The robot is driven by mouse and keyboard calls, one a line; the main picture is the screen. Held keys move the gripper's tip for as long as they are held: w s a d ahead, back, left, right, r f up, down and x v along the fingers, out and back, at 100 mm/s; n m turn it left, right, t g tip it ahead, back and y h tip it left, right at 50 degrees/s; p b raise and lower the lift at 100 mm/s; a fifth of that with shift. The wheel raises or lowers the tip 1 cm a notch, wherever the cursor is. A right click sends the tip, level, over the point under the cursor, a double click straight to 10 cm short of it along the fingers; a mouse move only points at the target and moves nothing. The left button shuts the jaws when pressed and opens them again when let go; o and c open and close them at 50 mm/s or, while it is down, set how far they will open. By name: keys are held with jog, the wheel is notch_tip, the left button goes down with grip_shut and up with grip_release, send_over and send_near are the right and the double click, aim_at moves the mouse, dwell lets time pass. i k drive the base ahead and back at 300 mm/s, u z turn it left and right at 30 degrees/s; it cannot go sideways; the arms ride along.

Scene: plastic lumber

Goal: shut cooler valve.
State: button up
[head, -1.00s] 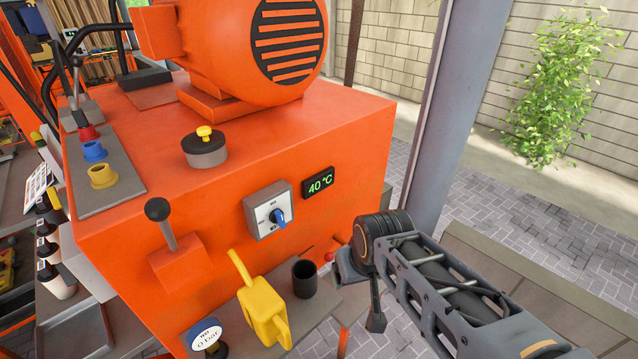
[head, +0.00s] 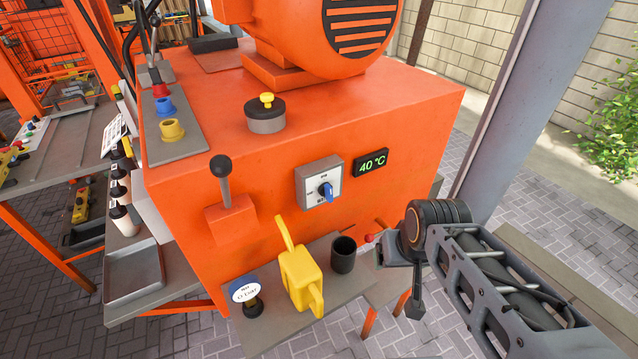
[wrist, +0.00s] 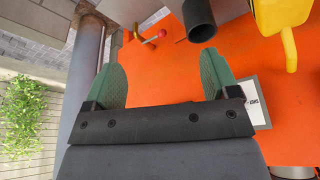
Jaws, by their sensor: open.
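A small lever with a red ball knob (head: 369,238) sticks out low on the right part of the orange machine's front (head: 330,160); I take it to be the cooler valve. In the wrist view the red knob (wrist: 162,33) is on a thin rod by a brass-coloured fitting (wrist: 138,32), beyond my fingers. My gripper (wrist: 160,75) is open and empty, its two green fingers wide apart and the knob showing above the gap between them. In the head view my arm's end is right of the knob, and the fingers are mostly hidden.
A dark cup (head: 343,256), a yellow can (head: 301,276) and a round gauge (head: 244,291) are on or over the grey shelf left of my arm. A rotary switch (head: 320,184) and a 40 °C display (head: 371,163) are above. A grey post (head: 525,100) stands at right.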

aim_at(325, 189)
jog(key=z, duration=1.1)
jog(key=k, duration=1.1)
jog(key=u, duration=1.25)
jog(key=i, duration=0.5)
jog(key=u, duration=0.05)
